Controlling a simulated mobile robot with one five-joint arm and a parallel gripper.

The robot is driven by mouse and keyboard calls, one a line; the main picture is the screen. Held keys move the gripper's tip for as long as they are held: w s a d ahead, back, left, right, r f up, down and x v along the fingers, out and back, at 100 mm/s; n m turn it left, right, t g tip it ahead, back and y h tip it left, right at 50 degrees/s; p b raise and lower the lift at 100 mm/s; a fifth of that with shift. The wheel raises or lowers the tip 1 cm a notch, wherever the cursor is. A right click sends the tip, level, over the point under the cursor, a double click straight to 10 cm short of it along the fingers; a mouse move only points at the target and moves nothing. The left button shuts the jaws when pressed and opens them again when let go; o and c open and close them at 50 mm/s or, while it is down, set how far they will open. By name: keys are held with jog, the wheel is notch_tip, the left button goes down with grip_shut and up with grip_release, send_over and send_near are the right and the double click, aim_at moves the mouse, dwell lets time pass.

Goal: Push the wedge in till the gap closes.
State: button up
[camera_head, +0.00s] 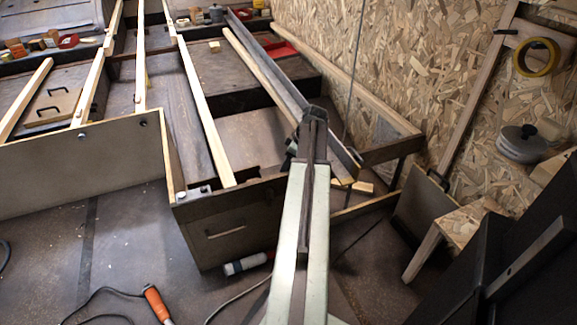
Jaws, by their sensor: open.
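My pale green arm (313,225) reaches up from the bottom middle to a dark joint, in front of the bench frame. My gripper's fingers do not show; the arm hides what lies behind its far end. A small dark part shows just left of the arm and I cannot tell what it is. A small pale wooden piece (363,187) lies by the near end of a long dark beam (265,60), right of the arm. It may be the wedge, but its shape is too small to tell. No gap at it can be made out.
A wooden box-like frame (225,222) with long pale battens (205,115) fills the left and middle. A chipboard wall (395,75) and a small stool (460,225) stand right. An orange-handled tool (157,305) and cables lie on the floor, which is clearer at lower left.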

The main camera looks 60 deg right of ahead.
grip_shut()
dwell(1.3)
